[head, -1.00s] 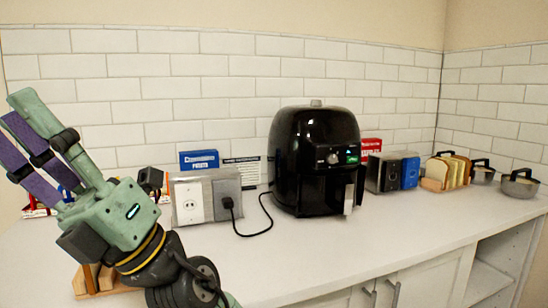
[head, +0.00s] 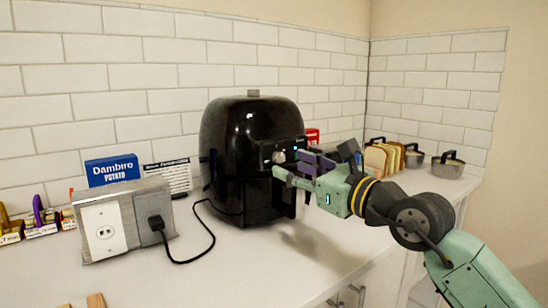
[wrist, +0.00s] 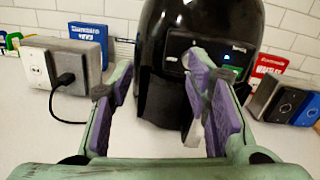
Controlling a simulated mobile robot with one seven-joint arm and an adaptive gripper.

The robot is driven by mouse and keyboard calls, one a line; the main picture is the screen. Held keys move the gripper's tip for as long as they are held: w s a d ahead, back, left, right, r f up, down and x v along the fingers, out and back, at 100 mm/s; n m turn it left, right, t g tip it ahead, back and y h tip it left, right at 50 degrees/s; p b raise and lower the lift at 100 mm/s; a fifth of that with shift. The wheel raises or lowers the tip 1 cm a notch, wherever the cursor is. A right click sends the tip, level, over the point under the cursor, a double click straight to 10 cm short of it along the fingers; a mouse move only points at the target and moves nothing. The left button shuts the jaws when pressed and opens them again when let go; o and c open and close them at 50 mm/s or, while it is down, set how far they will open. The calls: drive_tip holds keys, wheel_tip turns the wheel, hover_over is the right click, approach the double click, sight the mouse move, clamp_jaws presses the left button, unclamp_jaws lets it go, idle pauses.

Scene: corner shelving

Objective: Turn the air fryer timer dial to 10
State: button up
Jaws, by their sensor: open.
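The black air fryer (head: 225,150) stands upright on the white counter. It also fills the upper middle of the wrist view (wrist: 160,85). Its round timer dial (head: 278,157) is on the upper front panel, and part of it shows in the wrist view (wrist: 193,60) just above the right finger. The mark it points to is too small to read. My gripper (head: 290,168) is in front of the panel, close to the dial in the head view. In the wrist view my gripper (wrist: 160,90) has its purple-padded fingers wide apart with nothing between them. The right finger hides part of the panel.
A grey outlet box (head: 130,220) with a plugged black cord (head: 195,250) stands at left. A blue potato box (head: 112,170) is behind it. Bread slices (head: 385,155) and pots (head: 447,166) stand at right.

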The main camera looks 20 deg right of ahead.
sight(281, 158)
drive_tip(key=d+h, duration=0.2)
drive_tip(key=d, duration=0.2)
drive_tip(key=shift+m, duration=0.3)
drive_tip(key=p+x, duration=0.1)
drive_tip(key=x, duration=0.2)
drive_tip(key=p+x, duration=0.1)
drive_tip(key=x, duration=0.3)
drive_tip(key=f+p+x, duration=0.1)
drive_tip(key=x, duration=0.2)
drive_tip(key=shift+w, duration=0.15)
clamp_jaws()
